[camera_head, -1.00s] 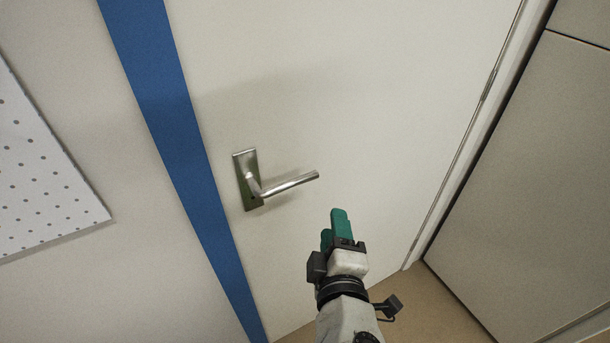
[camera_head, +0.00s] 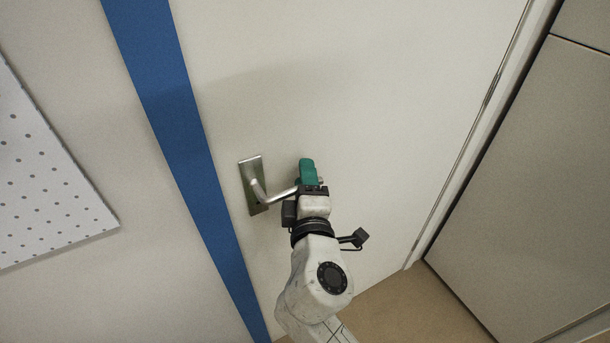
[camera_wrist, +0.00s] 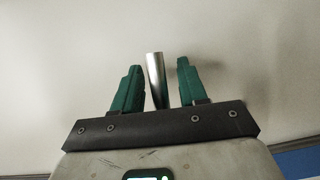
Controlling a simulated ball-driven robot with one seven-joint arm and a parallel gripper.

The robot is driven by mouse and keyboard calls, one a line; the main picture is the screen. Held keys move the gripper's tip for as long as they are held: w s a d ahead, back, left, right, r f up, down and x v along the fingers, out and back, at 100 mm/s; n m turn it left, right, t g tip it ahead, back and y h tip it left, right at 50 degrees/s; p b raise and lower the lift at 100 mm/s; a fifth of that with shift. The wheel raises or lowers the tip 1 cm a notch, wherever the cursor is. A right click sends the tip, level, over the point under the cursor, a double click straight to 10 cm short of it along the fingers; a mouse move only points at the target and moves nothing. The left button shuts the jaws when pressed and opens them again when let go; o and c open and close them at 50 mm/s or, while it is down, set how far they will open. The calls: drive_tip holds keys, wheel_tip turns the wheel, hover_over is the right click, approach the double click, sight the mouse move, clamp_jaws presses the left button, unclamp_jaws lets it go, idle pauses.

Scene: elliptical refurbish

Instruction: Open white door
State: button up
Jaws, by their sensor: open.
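The white door (camera_head: 370,80) fills the middle of the head view and looks shut. Its silver lever handle (camera_head: 276,195) sits on a metal plate (camera_head: 255,184) near the blue strip, and the lever points right. My gripper (camera_head: 308,172), with green fingers, is at the lever's free end and hides part of it. In the wrist view, the lever (camera_wrist: 155,80) stands between the two open fingers (camera_wrist: 157,85), with a gap to the right finger and a narrower one to the left finger.
A blue vertical strip (camera_head: 165,110) runs left of the door. A white dotted panel (camera_head: 45,170) is at the far left. Hinges and a frame edge (camera_head: 470,140) bound the door's right side, beside a grey panel (camera_head: 540,180). Brown floor (camera_head: 400,310) shows below.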

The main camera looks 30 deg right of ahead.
drive_tip(key=shift+w+d, duration=0.1)
drive_tip(key=shift+w, duration=0.05)
clamp_jaws()
idle(0.4)
